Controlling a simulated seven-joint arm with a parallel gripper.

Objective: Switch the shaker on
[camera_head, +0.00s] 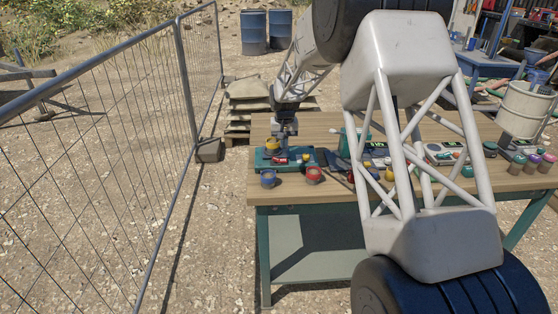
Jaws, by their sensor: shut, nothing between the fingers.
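A low teal device (264,165), which looks like the shaker, sits at the left end of the wooden table. A yellow round thing and a small red part (281,160) show on it. They are too small for me to tell a switch or its position. My gripper (286,134) points down over the back of the device, shut and empty. I cannot tell whether it touches anything. My arm covers the middle of the table.
A blue cup (268,178) and a red cup (314,175) stand in front of the device on the table (335,192). Several jars (517,163) and instruments stand at the right. A wire fence (183,90) runs along the left. Blue barrels (253,32) stand behind.

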